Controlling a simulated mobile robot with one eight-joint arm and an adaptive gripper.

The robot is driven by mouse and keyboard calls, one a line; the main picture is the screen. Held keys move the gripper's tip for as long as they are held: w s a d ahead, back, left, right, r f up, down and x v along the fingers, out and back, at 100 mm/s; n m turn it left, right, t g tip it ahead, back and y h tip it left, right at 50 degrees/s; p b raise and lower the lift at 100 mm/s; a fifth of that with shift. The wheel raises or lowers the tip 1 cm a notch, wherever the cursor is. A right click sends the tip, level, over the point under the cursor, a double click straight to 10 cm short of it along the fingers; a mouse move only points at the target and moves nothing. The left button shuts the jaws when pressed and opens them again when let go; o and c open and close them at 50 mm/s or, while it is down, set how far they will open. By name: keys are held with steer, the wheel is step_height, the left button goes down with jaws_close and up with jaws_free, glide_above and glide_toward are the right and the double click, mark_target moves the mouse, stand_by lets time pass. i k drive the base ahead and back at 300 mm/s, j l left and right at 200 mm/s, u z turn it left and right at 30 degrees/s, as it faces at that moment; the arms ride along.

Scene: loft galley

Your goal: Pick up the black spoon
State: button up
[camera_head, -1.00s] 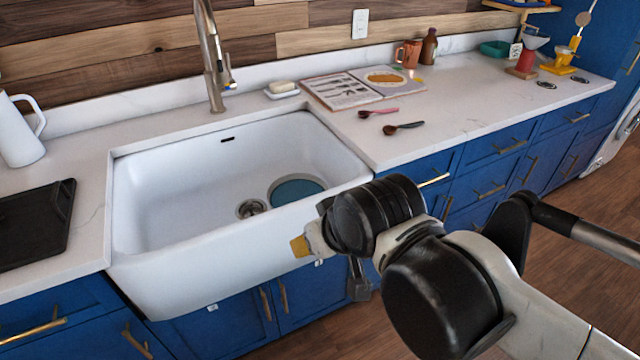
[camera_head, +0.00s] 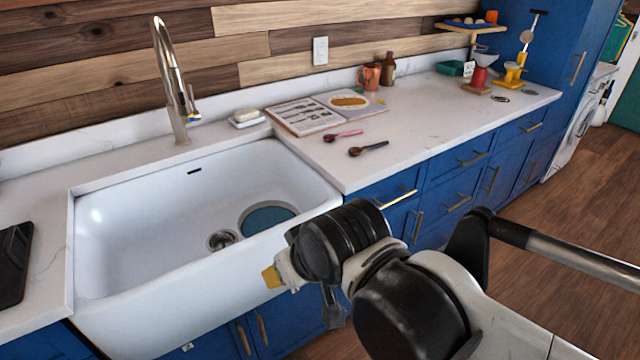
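A dark spoon (camera_head: 368,148), black or very dark brown, lies on the white counter right of the sink, its bowl toward the left. A pink-red spoon (camera_head: 343,135) lies just behind it. My gripper (camera_head: 272,277) is in front of the sink's front wall, low and left of the spoons, and well apart from them. Only a yellowish tip of it shows past my black wrist joint, so its fingers are mostly hidden.
The white sink (camera_head: 130,225) holds a blue round item (camera_head: 268,217). An open book (camera_head: 303,117), a copper mug (camera_head: 369,76) and a brown bottle (camera_head: 388,68) stand behind the spoons. The counter (camera_head: 425,125) right of the spoons is clear. A faucet (camera_head: 172,80) rises behind the sink.

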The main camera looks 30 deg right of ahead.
mark_target(353, 151)
steer(key=i+l, duration=0.25)
steer(key=i, duration=0.15)
steer(key=i+l+z, duration=0.1)
steer(key=i+l, duration=0.15)
steer(key=i, duration=0.15)
steer(key=i+l, duration=0.25)
steer(key=i+z, duration=0.05)
steer(key=i, duration=0.05)
